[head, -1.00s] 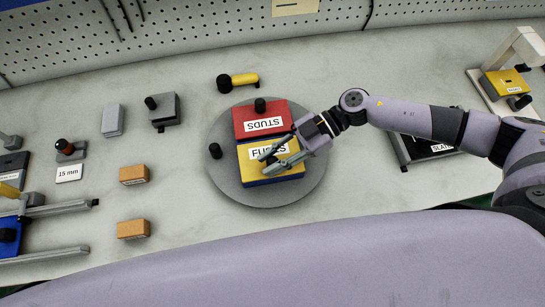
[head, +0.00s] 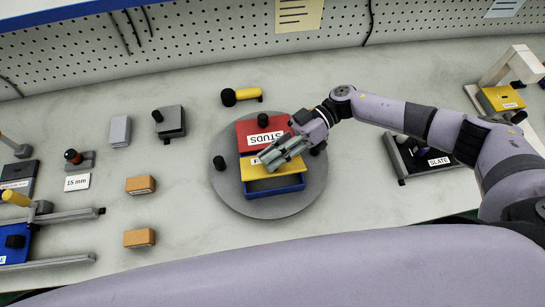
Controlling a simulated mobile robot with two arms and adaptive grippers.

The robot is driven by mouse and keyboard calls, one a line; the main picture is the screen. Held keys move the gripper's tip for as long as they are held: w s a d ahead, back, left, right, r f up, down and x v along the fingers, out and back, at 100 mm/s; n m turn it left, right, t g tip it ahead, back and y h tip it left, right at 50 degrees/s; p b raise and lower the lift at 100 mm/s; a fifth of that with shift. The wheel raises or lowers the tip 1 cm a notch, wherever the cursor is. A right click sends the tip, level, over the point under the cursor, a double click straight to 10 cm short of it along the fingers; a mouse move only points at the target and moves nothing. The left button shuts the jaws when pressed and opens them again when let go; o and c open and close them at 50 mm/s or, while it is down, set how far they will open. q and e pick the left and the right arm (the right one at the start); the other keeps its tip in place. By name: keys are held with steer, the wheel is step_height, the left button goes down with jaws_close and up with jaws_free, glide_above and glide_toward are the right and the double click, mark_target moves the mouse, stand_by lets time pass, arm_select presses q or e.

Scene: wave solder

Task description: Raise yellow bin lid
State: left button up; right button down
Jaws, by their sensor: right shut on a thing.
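The yellow lid (head: 256,172) is on a blue bin (head: 274,187) on the round grey turntable (head: 230,198). The lid is tilted up at its near edge, and a dark gap with the blue bin walls shows below it. The lid's label is mostly hidden by my right gripper (head: 272,158). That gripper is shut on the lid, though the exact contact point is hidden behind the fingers. The red lid (head: 250,131) labelled STUDS lies flat just behind. My left gripper is not in view.
Black knobs, one at the left (head: 219,162), stand at the turntable's rim. A yellow-handled tool (head: 242,96) lies behind it. Orange blocks (head: 140,185) lie to the left, and a SLATE tray (head: 420,158) to the right. The bench in front of the turntable is clear.

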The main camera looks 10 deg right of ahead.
steer(key=shift+w+r, duration=0.15)
steer(key=shift+w, duration=0.1)
stand_by(0.3)
steer(key=c, duration=1.3)
jaws_free()
steer(key=shift+c, duration=0.2)
steer(key=shift+d, duration=0.1)
steer(key=v, duration=1.1)
steer(key=shift+w+d, duration=0.2)
steer(key=shift+d, duration=0.2)
